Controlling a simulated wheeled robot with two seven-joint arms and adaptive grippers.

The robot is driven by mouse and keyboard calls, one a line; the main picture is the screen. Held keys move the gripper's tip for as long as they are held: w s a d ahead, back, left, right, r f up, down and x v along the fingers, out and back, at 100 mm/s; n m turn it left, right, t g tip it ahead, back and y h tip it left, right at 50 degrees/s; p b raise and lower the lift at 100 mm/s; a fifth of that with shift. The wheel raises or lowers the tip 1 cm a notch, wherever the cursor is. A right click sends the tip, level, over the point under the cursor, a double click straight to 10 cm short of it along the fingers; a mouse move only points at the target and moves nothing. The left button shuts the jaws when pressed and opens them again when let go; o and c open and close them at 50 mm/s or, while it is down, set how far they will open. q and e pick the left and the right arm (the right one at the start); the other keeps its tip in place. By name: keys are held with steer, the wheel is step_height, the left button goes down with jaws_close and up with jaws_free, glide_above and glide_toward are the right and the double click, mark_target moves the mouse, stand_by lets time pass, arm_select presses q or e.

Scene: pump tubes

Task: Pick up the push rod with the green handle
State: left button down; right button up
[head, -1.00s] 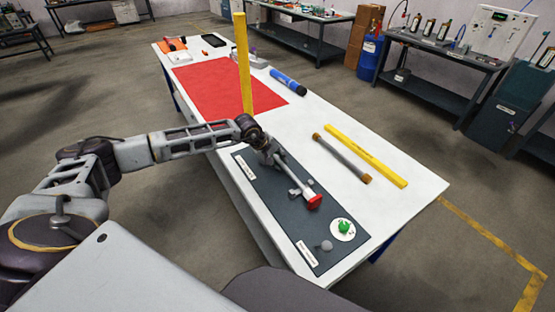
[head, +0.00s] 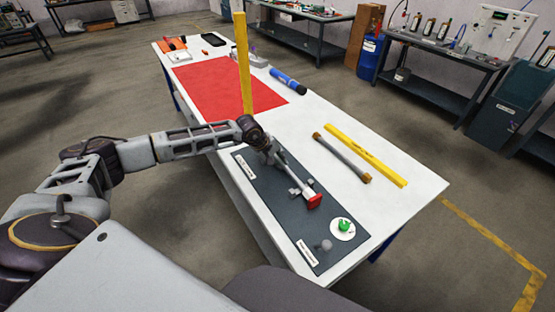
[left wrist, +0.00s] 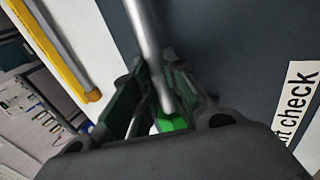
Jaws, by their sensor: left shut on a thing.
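The push rod's green handle (left wrist: 174,123) sits between the fingers of my left gripper (left wrist: 160,112) in the left wrist view. Its grey metal shaft (left wrist: 152,48) runs up and away from the fingers. In the head view my left gripper (head: 269,157) is low over the dark mat, and a grey rod (head: 292,169) slants from it toward a red piece (head: 314,201). I cannot tell whether the rod touches that piece. The green handle is hidden there by the gripper. My right gripper is not in view.
The dark mat (head: 242,176) lies on the white table (head: 412,207). It carries small grey fittings and a white disc with a green knob (head: 344,225). A brown-ended tube (head: 341,158) and a yellow bar (head: 365,155) lie to the right. A yellow post (head: 243,62) stands behind the arm.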

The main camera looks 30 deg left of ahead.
mark_target(279, 161)
arm_select(q)
steer(key=shift+r, duration=0.1)
step_height(279, 161, up, 8)
steer(key=shift+r+b, duration=0.25)
steer(key=shift+b, duration=0.05)
steer(key=shift+r, duration=0.7)
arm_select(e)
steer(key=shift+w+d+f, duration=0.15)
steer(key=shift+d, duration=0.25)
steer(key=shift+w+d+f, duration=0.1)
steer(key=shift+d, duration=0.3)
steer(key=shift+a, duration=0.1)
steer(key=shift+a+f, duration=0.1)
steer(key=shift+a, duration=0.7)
